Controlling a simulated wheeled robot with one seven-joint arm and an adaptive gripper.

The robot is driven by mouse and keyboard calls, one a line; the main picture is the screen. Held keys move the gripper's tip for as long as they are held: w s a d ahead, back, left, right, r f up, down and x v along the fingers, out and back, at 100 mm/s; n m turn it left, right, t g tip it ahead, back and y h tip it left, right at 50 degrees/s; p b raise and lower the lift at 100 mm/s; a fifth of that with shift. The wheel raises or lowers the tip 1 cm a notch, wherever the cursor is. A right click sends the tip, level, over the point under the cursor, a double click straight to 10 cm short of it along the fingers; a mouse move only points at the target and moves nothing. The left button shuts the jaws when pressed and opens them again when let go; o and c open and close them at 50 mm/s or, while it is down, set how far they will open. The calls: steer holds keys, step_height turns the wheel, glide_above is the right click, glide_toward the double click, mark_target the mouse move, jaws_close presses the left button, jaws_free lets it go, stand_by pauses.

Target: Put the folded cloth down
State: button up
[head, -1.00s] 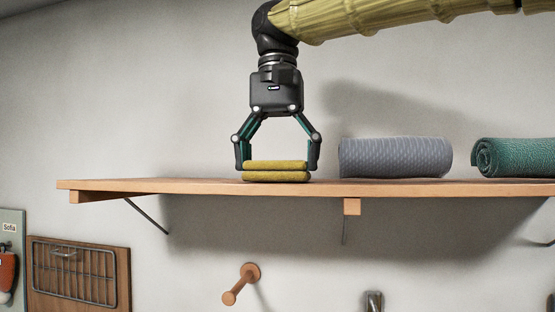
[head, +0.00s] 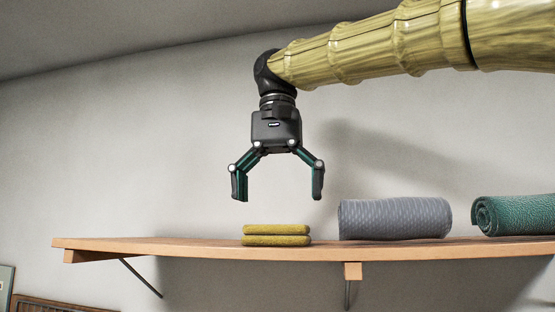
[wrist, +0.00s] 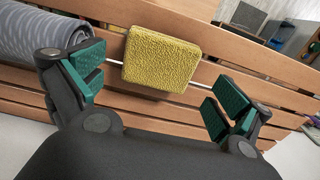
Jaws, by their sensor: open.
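The folded cloth (head: 276,236) is yellow and lies flat in two layers on the wooden shelf (head: 200,249). It also shows in the wrist view (wrist: 161,59), resting on the shelf's slats. My gripper (head: 278,190) is open and empty, above the cloth, with a clear gap between the fingertips and the cloth. In the wrist view both green-padded fingers stand apart, one on each side of the cloth, and neither touches it.
A grey rolled mat (head: 395,218) lies on the shelf to the right of the cloth. A green rolled mat (head: 515,215) lies farther right. The shelf left of the cloth is clear. The wall stands behind.

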step_height(320, 180, up, 8)
steer(key=p, duration=0.1)
steer(key=shift+f, duration=0.2)
steer(key=shift+f, duration=0.1)
stand_by(0.4)
